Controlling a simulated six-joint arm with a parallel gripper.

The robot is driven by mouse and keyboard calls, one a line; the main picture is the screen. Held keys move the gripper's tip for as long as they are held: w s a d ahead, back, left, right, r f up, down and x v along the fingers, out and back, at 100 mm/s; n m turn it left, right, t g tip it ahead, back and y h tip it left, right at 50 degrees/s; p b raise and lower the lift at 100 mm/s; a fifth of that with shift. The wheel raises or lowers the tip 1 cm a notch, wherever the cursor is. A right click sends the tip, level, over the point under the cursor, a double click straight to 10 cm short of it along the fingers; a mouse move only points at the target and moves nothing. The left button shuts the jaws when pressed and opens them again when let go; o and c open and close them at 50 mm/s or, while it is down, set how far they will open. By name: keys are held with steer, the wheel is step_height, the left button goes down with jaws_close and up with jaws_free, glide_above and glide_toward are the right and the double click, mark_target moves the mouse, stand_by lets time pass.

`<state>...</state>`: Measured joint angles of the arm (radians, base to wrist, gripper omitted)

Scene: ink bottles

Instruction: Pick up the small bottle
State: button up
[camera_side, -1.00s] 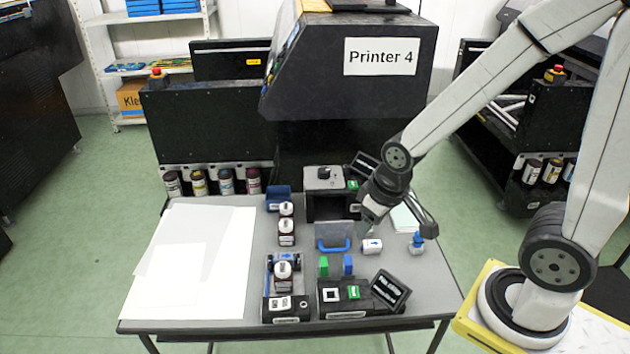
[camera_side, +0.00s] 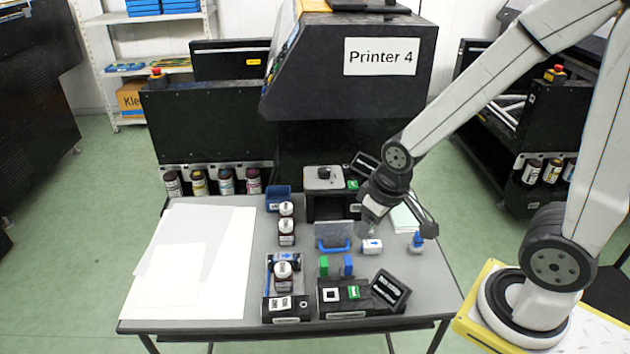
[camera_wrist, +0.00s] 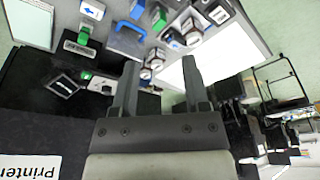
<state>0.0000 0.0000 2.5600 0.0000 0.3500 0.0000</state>
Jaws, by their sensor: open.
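A small white bottle-like piece with a blue arrow (camera_side: 371,246) sits on the grey table, right of the blue handle; a white arrow-marked face (camera_wrist: 92,10) shows at the wrist view's top edge. A small blue-topped bottle (camera_side: 416,242) stands further right. Dark bottles with white caps stand at the left: one at the back (camera_side: 286,209), one in front of it (camera_side: 286,232), one on the front fixture (camera_side: 282,276). Which is meant by the small bottle I cannot tell. My gripper (camera_side: 365,228) is open and empty above the table's back right; its fingers (camera_wrist: 160,78) are apart.
A blue-handled clear plate (camera_side: 334,240) stands near the gripper. Green (camera_side: 324,265) and blue (camera_side: 348,264) blocks stand in front of it. A black device with a screen (camera_side: 390,290) is at the front. White sheets (camera_side: 175,280) cover the left. The printer (camera_side: 350,90) rises behind.

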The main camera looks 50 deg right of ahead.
steer(key=shift+o, duration=0.2)
steer(key=o, duration=0.5)
steer(key=shift+w, duration=0.1)
steer(key=shift+g, duration=0.4)
steer(key=w+d+f, duration=0.3)
steer(key=w+f, duration=0.1)
steer(key=w, duration=0.6)
steer(key=w+d+f, duration=0.2)
steer(key=w+f, duration=0.2)
steer(key=w, duration=0.7)
steer(key=w+d+f, duration=0.3)
steer(key=w+f, duration=0.2)
steer(key=w, duration=0.5)
steer(key=shift+w+d+f, duration=0.1)
steer(key=shift+w+d, duration=0.2)
steer(key=shift+d, duration=0.05)
steer(key=shift+w+d+f, duration=0.15)
steer(key=shift+w+f, duration=0.05)
